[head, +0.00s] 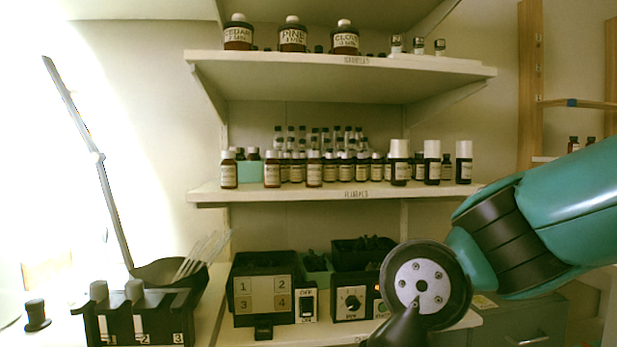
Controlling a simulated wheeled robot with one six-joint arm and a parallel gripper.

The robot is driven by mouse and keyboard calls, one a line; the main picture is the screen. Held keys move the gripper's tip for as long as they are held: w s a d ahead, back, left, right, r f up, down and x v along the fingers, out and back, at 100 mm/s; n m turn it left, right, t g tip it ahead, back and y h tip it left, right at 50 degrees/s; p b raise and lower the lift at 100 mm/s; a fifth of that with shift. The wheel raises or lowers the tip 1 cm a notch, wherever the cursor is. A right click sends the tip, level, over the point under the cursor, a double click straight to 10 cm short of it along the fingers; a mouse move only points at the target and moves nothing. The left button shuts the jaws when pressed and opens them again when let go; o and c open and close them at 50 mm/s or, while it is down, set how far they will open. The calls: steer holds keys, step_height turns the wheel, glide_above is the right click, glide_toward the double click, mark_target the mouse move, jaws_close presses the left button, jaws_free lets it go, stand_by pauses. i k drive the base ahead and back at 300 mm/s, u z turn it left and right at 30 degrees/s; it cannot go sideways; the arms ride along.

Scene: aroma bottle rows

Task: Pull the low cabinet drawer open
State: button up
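A low grey-green cabinet (548,318) stands at the lower right, partly behind my arm and cut off by the bottom edge of the picture. A light drawer handle (527,339) shows on its front, near the bottom edge. From what shows, I cannot tell whether the drawer is fully closed. My green arm comes in from the right, and its round grey wrist end is left of the cabinet. A dark part hangs below the wrist and runs out of the picture. My gripper's fingers are not visible.
Wall shelves hold rows of brown bottles (314,170) and large jars (293,37). A lower shelf carries a numbered black box (263,290) and a dial box (352,302) close to my wrist. A black numbered rack (140,318) and lamp (100,170) are left.

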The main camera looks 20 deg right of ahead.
mark_target(542, 324)
steer(key=u, duration=0.5)
steer(key=k, duration=0.15)
steer(key=z, duration=2.05)
steer(key=k, duration=0.6)
steer(key=u, duration=0.35)
steer(key=i, duration=1.25)
steer(key=z, duration=0.5)
